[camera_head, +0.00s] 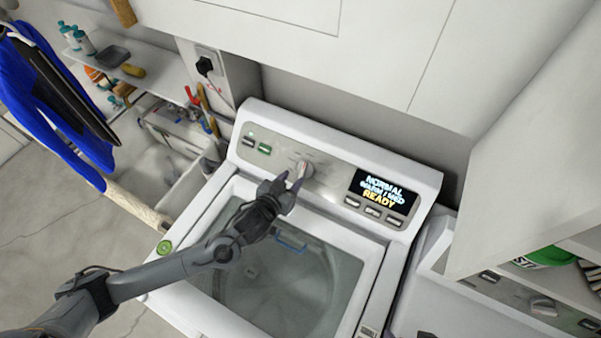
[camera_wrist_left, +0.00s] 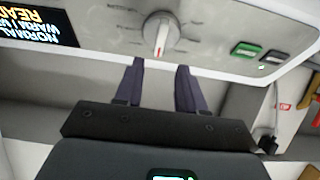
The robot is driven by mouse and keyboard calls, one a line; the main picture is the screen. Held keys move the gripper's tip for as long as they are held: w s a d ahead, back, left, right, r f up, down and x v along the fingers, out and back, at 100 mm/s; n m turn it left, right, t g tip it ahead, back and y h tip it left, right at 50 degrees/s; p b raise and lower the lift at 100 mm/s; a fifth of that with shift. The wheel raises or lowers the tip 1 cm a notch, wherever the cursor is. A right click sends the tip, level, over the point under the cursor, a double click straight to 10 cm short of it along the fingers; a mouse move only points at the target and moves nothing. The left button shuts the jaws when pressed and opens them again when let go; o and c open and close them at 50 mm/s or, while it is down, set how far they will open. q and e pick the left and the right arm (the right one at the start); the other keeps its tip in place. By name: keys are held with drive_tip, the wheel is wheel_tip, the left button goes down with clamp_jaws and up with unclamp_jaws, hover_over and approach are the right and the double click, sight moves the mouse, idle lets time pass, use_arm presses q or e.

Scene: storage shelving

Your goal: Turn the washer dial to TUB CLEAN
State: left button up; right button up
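The washer (camera_head: 262,108) is a white top-loader with a see-through lid. Its round dial (camera_head: 304,169) is on the slanted panel, left of the display. In the left wrist view the dial (camera_wrist_left: 161,33) is silver with a pale ridge and a red mark; the labels around it are too small to read. The display (camera_head: 381,190) reads NORMAL, WARM / MED, READY. My left gripper (camera_head: 290,183) is just in front of the dial. In the left wrist view its fingers (camera_wrist_left: 160,72) are apart with nothing between them, and the dial is beyond the tips. My right gripper is not in view.
Small buttons (camera_wrist_left: 262,55) are on the panel beside the dial. A second appliance with its own dial (camera_head: 543,306) is at the lower right. White cabinets (camera_head: 330,50) are above. A shelf with bottles (camera_head: 80,40) and hanging blue clothing (camera_head: 45,105) are at the left.

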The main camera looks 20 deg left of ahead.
sight(303, 168)
use_arm(q)
drive_tip(key=b+x, duration=0.2)
drive_tip(key=x, duration=0.2)
drive_tip(key=shift+f, duration=0.25)
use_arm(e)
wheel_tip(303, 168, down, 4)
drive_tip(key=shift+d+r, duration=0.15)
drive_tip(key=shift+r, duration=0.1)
use_arm(q)
drive_tip(key=shift+b+x, duration=0.6)
drive_tip(key=shift+x, duration=0.35)
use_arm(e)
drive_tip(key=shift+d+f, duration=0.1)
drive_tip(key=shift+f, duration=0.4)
use_arm(q)
drive_tip(key=shift+r, duration=0.15)
clamp_jaws()
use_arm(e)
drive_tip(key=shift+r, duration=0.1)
